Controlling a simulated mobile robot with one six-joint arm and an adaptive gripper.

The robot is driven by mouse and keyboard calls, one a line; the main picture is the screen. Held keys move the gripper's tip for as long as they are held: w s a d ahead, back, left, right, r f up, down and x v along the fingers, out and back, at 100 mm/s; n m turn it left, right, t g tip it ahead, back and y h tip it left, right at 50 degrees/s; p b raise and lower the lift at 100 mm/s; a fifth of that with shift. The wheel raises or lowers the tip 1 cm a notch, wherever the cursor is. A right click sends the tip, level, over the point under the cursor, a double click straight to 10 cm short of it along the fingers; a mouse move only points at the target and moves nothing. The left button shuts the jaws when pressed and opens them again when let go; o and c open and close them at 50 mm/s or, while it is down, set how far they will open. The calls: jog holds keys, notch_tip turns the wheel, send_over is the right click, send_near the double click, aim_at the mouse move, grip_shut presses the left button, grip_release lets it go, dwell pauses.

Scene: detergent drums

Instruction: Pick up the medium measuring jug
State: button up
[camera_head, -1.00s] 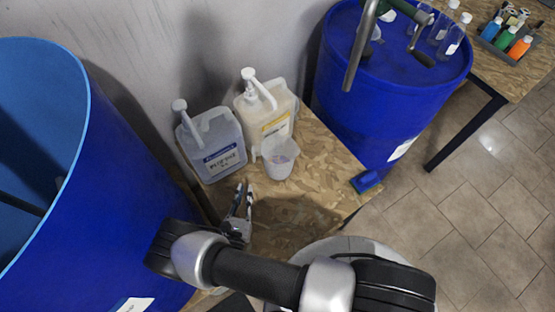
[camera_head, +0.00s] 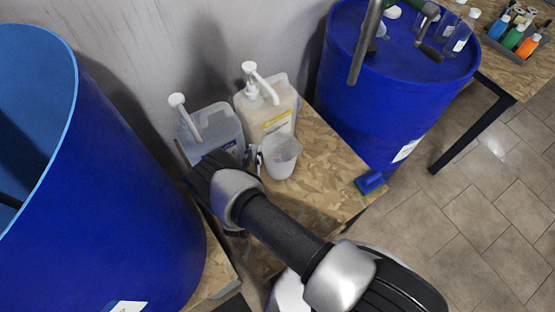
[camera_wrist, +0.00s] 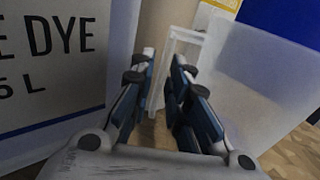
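The measuring jug (camera_head: 281,158) is a translucent white cup standing upright on the wooden table, in front of the pump bottles. In the wrist view the jug (camera_wrist: 262,85) fills the right side, and its pale, squared handle (camera_wrist: 187,36) shows between and just beyond my fingertips. My gripper (camera_wrist: 165,62) is open, with a gap between its blue-padded fingers. I cannot tell whether the handle is between the pads. In the head view my gripper (camera_head: 256,160) is at the jug's left, handle side, and my wrist hides part of it.
A bottle labelled DYE (camera_wrist: 50,60) stands close at my gripper's left; it is also in the head view (camera_head: 212,128). A pump bottle with a yellow label (camera_head: 268,110) stands behind the jug. Large blue drums flank the table (camera_head: 325,160). A blue object (camera_head: 369,182) lies at its right edge.

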jog(key=shift+w, duration=0.15)
jog(key=shift+c, duration=0.6)
grip_shut()
